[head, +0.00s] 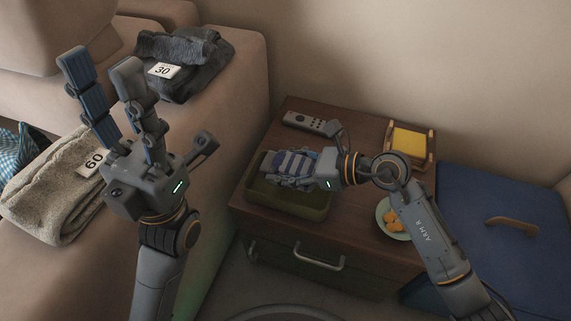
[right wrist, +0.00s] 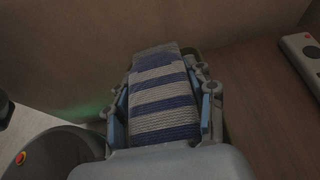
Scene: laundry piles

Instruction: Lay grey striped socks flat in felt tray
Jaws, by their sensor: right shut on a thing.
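The socks (head: 297,162), striped grey and blue, are between the fingers of my right gripper (head: 283,171), which is shut on them. In the right wrist view the striped socks (right wrist: 163,95) lie lengthwise between the two fingers and stick out past the tips. The felt tray (head: 290,202), dark olive, is on the wooden cabinet, and my right gripper is over it. The gripper hides part of the tray's inside, and I cannot tell whether the socks touch its floor. My left gripper (head: 101,68) is open, empty and raised in front of the sofa.
On the cabinet (head: 350,135) are a remote (head: 308,122), a holder with yellow notes (head: 408,145) and a green dish with orange pieces (head: 393,219). A dark cloth pile tagged 30 (head: 195,60) and a beige one tagged 60 (head: 55,195) lie left. A blue lidded box (head: 500,240) stands right.

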